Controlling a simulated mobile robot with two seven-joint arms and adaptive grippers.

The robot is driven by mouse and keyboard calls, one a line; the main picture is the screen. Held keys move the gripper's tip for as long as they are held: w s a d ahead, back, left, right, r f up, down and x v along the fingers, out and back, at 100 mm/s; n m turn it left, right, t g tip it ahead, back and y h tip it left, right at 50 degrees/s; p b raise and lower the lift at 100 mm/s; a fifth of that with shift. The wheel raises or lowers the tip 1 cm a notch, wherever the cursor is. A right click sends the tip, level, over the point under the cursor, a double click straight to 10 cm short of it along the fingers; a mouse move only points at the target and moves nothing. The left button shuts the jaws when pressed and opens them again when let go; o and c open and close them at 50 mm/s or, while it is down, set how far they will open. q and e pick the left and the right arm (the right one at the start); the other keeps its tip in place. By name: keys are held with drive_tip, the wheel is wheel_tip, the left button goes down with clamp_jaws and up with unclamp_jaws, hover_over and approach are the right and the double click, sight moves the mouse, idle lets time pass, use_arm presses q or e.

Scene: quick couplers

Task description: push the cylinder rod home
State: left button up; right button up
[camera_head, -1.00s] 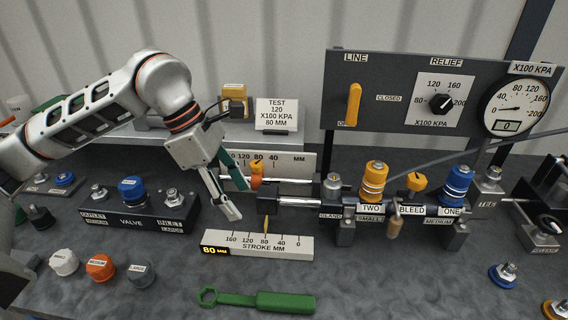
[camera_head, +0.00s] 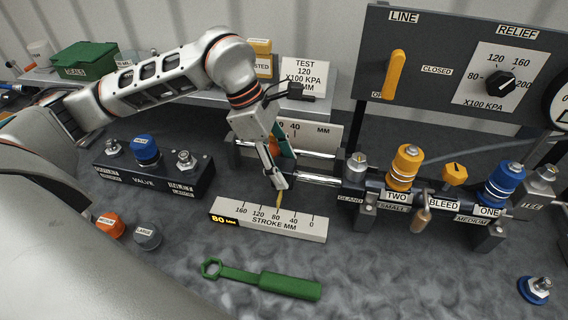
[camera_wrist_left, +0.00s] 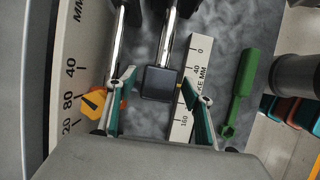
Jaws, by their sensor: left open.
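The silver cylinder rod (camera_head: 318,179) sticks out leftward from the gland end of the dark cylinder (camera_head: 438,207). In the left wrist view the rod (camera_wrist_left: 168,38) ends in a dark square block (camera_wrist_left: 159,83). My left gripper (camera_head: 278,178) is open at this rod end and hides most of the block in the head view. In the left wrist view its fingertips (camera_wrist_left: 156,86) stand on either side of the block, with gaps visible. The stroke scale (camera_head: 268,220) reads 80 mm, and a yellow pointer (camera_head: 279,201) stands near 80. My right gripper is not in view.
A second scale and rod with an orange knob (camera_wrist_left: 104,103) lie close beside one finger. A green wrench (camera_head: 262,281) lies on the bench in front. The valve block (camera_head: 154,170) stands left. The panel with the yellow line lever (camera_head: 395,73) rises behind the cylinder.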

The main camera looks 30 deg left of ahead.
sight(326, 177)
use_arm(q)
drive_tip(key=shift+d+f, duration=0.1)
drive_tip(key=shift+f, duration=0.1)
clamp_jaws()
drive_tip(key=d, duration=0.2)
drive_tip(key=w+d, duration=0.1)
drive_tip(key=d, duration=0.2)
drive_tip(key=w+d, duration=0.1)
drive_tip(key=d, duration=0.2)
drive_tip(key=shift+w+d, duration=0.1)
drive_tip(key=shift+d, duration=0.05)
drive_tip(key=shift+r, duration=0.1)
unclamp_jaws()
drive_tip(key=shift+d, duration=0.15)
